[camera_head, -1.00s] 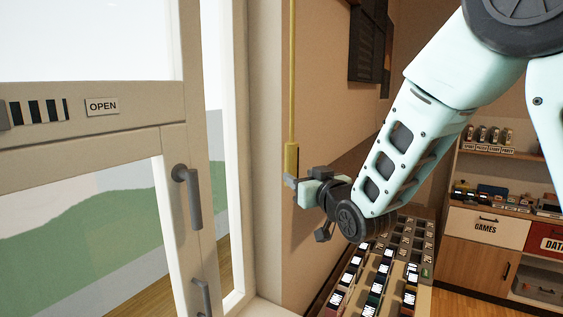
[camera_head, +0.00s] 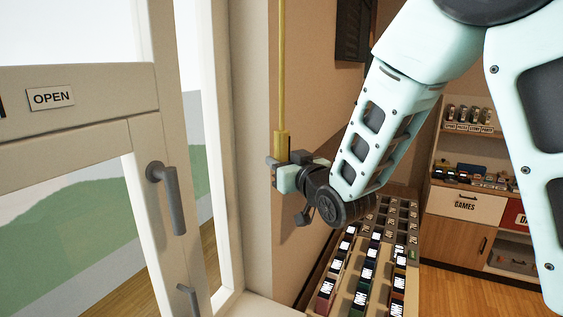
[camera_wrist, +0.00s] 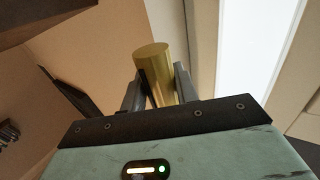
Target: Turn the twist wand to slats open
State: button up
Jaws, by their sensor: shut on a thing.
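The twist wand (camera_head: 282,80) is a thin yellow-brass rod that hangs upright beside the window frame, with a thicker brass grip at its lower end. My gripper (camera_head: 275,168) is at this grip and shut on it. In the wrist view the round end of the brass grip (camera_wrist: 154,62) sits between the two grey fingers of my gripper (camera_wrist: 157,88). The blind's slats are not in view, so their angle cannot be told.
A white glazed door with an OPEN plate (camera_head: 50,97) and a grey handle (camera_head: 168,195) stands at the left. A rack of game cartridges (camera_head: 360,270) lies below my arm. Shelves and a GAMES drawer (camera_head: 465,204) are at the right. Wooden floor shows between.

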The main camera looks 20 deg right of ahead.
jog(key=shift+d+f+n+y+b, duration=0.15)
jog(key=shift+n+y+b, duration=0.25)
jog(key=shift+y+b, duration=0.3)
jog(key=n+g+y+b, duration=0.1)
jog(key=y+b, duration=0.1)
jog(key=shift+f+n+y+b, duration=0.1)
jog(key=shift+n+y+b, duration=0.2)
jog(key=shift+n+b, duration=0.1)
jog(key=n+g+y+b, duration=0.1)
jog(key=n+g+y, duration=0.2)
jog(key=y, duration=0.1)
jog(key=shift+w+n+y+b, duration=0.1)
jog(key=shift+n+y+b, duration=0.2)
jog(key=n+g+y, duration=0.1)
jog(key=g, duration=0.1)
jog(key=n+g+y, duration=0.2)
jog(key=n+g+y+p, duration=0.1)
jog(key=n+g, duration=0.1)
jog(key=g, duration=0.1)
jog(key=shift+r+y, duration=0.25)
jog(key=shift+y, duration=0.15)
jog(key=n+g, duration=0.3)
jog(key=g, duration=0.2)
jog(key=n+g+p, duration=0.1)
jog(key=n+g, duration=0.2)
jog(key=g, duration=0.2)
jog(key=shift+n+y, duration=0.4)
jog(key=o, duration=0.9)
jog(key=shift+o, duration=0.2)
